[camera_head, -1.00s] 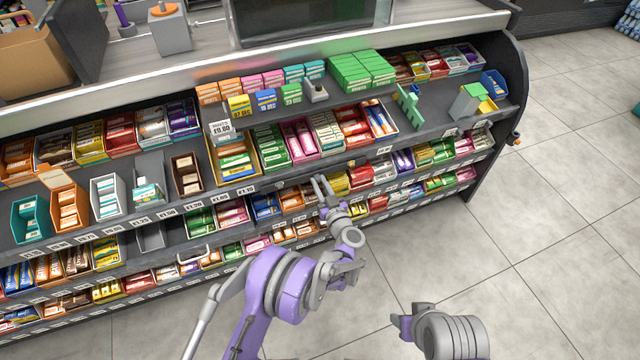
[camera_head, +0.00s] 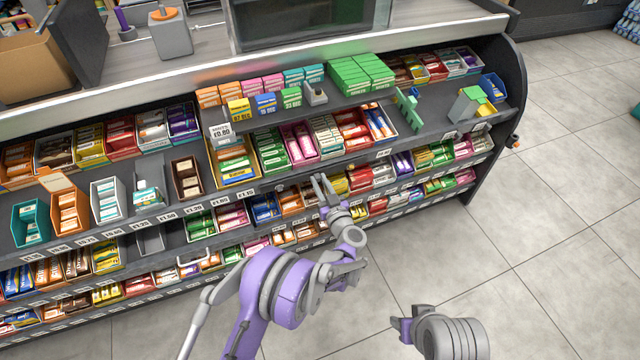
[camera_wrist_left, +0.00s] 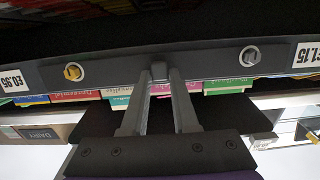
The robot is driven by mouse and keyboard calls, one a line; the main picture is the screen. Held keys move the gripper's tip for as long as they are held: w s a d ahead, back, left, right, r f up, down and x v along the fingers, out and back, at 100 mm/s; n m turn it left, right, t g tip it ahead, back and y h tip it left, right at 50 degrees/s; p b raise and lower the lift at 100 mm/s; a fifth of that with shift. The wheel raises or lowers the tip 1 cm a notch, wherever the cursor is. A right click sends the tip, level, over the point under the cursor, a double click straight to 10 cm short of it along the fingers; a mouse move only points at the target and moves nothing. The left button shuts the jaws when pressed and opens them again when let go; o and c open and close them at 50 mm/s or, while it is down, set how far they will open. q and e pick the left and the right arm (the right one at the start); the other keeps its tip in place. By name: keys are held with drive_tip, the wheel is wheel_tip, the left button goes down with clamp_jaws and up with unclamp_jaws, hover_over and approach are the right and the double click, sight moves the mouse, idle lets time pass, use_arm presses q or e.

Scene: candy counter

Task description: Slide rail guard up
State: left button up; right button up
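The likely rail guard is a dark strip along the front edge of a shelf, seen in the left wrist view (camera_wrist_left: 112,68). A gold knob (camera_wrist_left: 73,72) and a grey knob (camera_wrist_left: 249,56) sit on it, one toward each end. A small grey tab (camera_wrist_left: 158,70) stands between them. My left gripper (camera_head: 321,179) is at this shelf edge in the head view, fingers apart. In the left wrist view its fingertips (camera_wrist_left: 160,76) lie on either side of the tab; contact cannot be told. My right gripper (camera_head: 400,324) is low in the head view, away from the shelves; its fingers are unclear.
Candy boxes fill the shelves around the left gripper, with a row (camera_head: 288,236) just below it. A green bracket-like piece (camera_head: 407,104) and a grey-green dispenser (camera_head: 466,104) stand on the upper shelf at right. Bare tiled floor (camera_head: 550,260) lies at right.

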use_arm(q)
drive_tip(key=o, duration=0.4)
drive_tip(key=shift+s+r, duration=0.1)
drive_tip(key=shift+c, duration=0.2)
drive_tip(key=v, duration=1)
drive_tip(key=shift+s+d+p, duration=0.15)
drive_tip(key=shift+s+p, duration=0.2)
